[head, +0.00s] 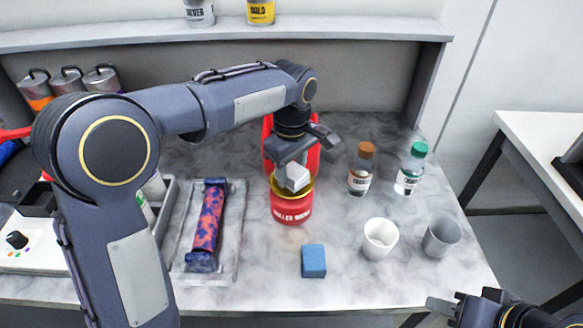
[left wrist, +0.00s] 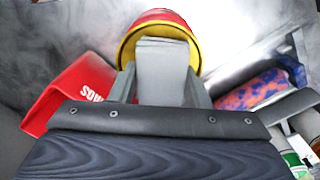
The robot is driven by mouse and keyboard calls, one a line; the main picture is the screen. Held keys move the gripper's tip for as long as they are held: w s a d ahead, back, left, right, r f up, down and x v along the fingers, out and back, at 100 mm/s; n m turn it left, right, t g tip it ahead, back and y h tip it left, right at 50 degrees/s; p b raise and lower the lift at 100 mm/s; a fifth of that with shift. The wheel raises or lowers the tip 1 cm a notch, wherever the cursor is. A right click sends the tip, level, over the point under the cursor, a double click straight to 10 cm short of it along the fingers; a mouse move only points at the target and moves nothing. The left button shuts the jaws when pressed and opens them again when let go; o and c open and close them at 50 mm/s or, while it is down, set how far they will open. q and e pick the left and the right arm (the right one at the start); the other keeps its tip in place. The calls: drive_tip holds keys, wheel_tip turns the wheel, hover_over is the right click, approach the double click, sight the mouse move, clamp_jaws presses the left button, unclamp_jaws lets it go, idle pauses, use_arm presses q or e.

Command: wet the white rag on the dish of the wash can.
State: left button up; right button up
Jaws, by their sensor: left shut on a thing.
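The red wash can (head: 291,209) with a yellow rim stands on the marbled bench in the middle of the head view. My left gripper (head: 292,165) reaches down over the can's top and is shut on the white rag (head: 298,178). The rag is over the can's dish; I cannot tell whether it touches it. In the left wrist view the rag (left wrist: 162,72) sits between the fingers in front of the can's yellow rim (left wrist: 128,42). My right gripper (head: 450,306) is at the lower right, past the bench's front edge, away from the can; its jaws are not clear.
A red holder (head: 268,135) stands right behind the can. A blue block (head: 313,261) lies in front. Two bottles (head: 362,170) and two cups (head: 380,239) stand to the right. A tray (head: 230,250) with a patterned roller (head: 208,222) lies to the left.

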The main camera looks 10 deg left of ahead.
sight(292, 169)
use_arm(q)
drive_tip(key=shift+f+b, duration=0.5)
drive_tip(key=shift+f, duration=0.4)
idle(0.6)
idle(0.7)
wheel_tip(292, 169, up, 7)
drive_tip(key=p, duration=0.6)
drive_tip(key=shift+r+p, duration=0.1)
drive_tip(key=shift+p, duration=0.25)
idle(0.4)
